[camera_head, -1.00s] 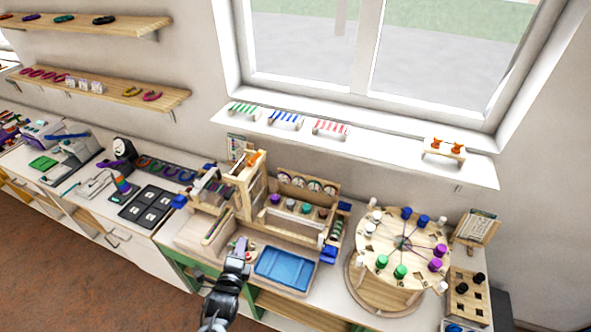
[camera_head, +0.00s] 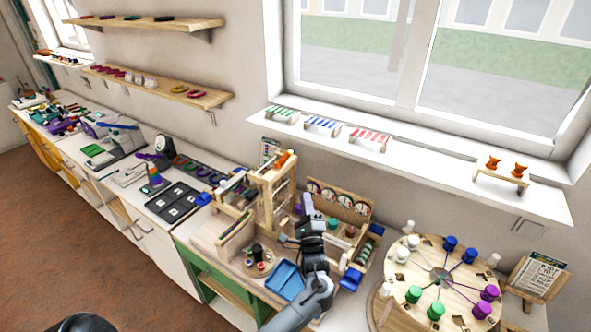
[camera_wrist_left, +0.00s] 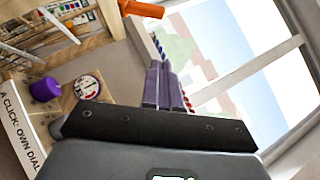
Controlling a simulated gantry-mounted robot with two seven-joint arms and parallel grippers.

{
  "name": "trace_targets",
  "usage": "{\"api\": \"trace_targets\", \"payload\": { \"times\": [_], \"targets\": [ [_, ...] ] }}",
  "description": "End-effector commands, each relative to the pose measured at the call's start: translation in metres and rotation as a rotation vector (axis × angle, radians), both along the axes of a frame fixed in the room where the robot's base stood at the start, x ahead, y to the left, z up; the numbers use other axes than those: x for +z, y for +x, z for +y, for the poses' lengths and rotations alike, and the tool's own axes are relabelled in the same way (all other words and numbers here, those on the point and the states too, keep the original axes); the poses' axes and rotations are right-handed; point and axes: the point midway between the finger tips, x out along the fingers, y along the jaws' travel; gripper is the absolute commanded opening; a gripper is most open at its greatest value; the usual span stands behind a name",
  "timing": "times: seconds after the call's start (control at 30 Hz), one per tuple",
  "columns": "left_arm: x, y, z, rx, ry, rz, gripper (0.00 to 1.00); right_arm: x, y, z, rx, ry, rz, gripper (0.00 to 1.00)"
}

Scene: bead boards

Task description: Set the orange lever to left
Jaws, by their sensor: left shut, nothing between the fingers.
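The orange lever (camera_head: 281,160) is at the top of a wooden frame (camera_head: 272,195) on the bench, left of my left gripper. In the left wrist view an orange piece (camera_wrist_left: 141,8) shows at the top edge, by the wooden frame. Its exact setting is too small to tell. My left gripper (camera_head: 307,203) points up in front of the dial board, to the right of the frame and apart from the lever. Its purple fingers (camera_wrist_left: 163,85) are shut and empty. My right gripper is not in view.
A board with dials (camera_head: 343,201) stands behind my left gripper, and a purple knob (camera_wrist_left: 45,89) is on it. A blue tray (camera_head: 284,280) lies in front. A round wooden table with coloured pegs (camera_head: 440,275) stands at right. The window sill (camera_head: 420,150) is above.

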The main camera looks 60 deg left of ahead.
Motion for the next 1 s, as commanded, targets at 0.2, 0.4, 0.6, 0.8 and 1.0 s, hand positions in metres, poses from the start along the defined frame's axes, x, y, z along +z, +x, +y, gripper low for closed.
{"api": "trace_targets", "payload": {
  "times": [0.2, 0.4, 0.6, 0.8, 1.0],
  "targets": [
    [0.000, 0.000, 0.000, -0.001, 0.000, 0.001, 0.00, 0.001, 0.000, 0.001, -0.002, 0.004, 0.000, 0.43],
    [0.003, 0.002, 0.004, -0.001, 0.000, 0.001, 0.00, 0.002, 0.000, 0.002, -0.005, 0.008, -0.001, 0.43],
    [0.013, 0.011, 0.024, 0.000, 0.000, 0.000, 0.00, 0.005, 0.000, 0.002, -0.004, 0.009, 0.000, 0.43],
    [0.028, 0.025, 0.054, 0.001, 0.001, 0.000, 0.00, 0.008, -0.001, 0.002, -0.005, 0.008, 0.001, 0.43],
    [0.042, 0.040, 0.083, 0.000, -0.001, 0.000, 0.00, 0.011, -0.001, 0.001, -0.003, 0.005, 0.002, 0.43]
  ]
}}
